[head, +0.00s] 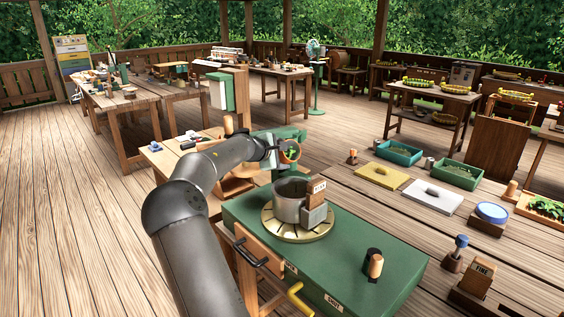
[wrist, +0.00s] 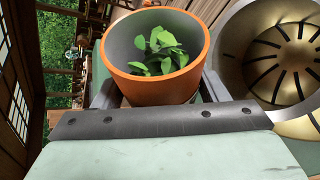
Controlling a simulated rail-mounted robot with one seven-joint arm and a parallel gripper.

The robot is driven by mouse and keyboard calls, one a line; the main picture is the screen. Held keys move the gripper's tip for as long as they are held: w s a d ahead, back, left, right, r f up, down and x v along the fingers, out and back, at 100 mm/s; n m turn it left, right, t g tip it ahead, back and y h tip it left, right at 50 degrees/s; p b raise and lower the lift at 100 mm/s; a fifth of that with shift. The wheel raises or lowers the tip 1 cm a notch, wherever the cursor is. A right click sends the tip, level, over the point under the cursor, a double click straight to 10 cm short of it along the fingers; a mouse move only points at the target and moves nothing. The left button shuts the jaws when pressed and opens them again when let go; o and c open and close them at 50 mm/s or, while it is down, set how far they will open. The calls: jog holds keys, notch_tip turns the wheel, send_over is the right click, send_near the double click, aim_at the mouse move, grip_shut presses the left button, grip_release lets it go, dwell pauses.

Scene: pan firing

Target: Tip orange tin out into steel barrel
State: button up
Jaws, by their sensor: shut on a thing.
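The orange tin (wrist: 154,86) is between the fingers of my gripper (wrist: 158,98) in the wrist view, with green leaves (wrist: 160,50) inside it. In the head view my gripper (head: 283,158) holds the tin (head: 290,151) above and just behind the steel barrel, and the tin looks tilted on its side. The steel barrel (head: 288,207) stands upright on a slotted brass disc on the green-topped bench. In the wrist view the barrel (wrist: 229,72) is to the right of the tin, apart from it. Its inside shows no leaves in the part I see.
The brass disc (head: 283,234) lies under the barrel. A small labelled block (head: 316,199) stands close at the barrel's right side. A dark-and-tan object (head: 375,264) stands on the green top (head: 345,250), which is otherwise mostly clear. Trays and pads lie on the wooden table to the right.

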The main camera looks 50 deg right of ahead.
jog(key=shift+s+f+m+t+h+b, duration=0.15)
jog(key=shift+f+m+t+b, duration=0.35)
jog(key=shift+b, duration=1.75)
jog(key=shift+f+m+t+h+b, duration=0.25)
jog(key=shift+m+t+b, duration=0.35)
jog(key=shift+b, duration=1.65)
jog(key=m+t+b, duration=0.1)
jog(key=b, duration=0.4)
jog(key=s+f+m+h+b, duration=0.1)
jog(key=b, duration=0.3)
jog(key=shift+a+m+t+b, duration=0.1)
jog(key=shift+m+t+b, duration=0.25)
jog(key=shift+m+t, duration=0.05)
jog(key=r+m+b, duration=0.1)
jog(key=b, duration=0.4)
jog(key=shift+s+m+t+h, duration=0.4)
jog(key=shift+s+a+r+m+h+b, duration=0.15)
jog(key=shift+r+m+b, duration=0.15)
jog(key=shift+b, duration=0.3)
jog(key=shift+s+d+r+m+h+b, duration=0.1)
jog(key=shift+r+m+h+b, duration=0.15)
jog(key=shift+b, duration=0.35)
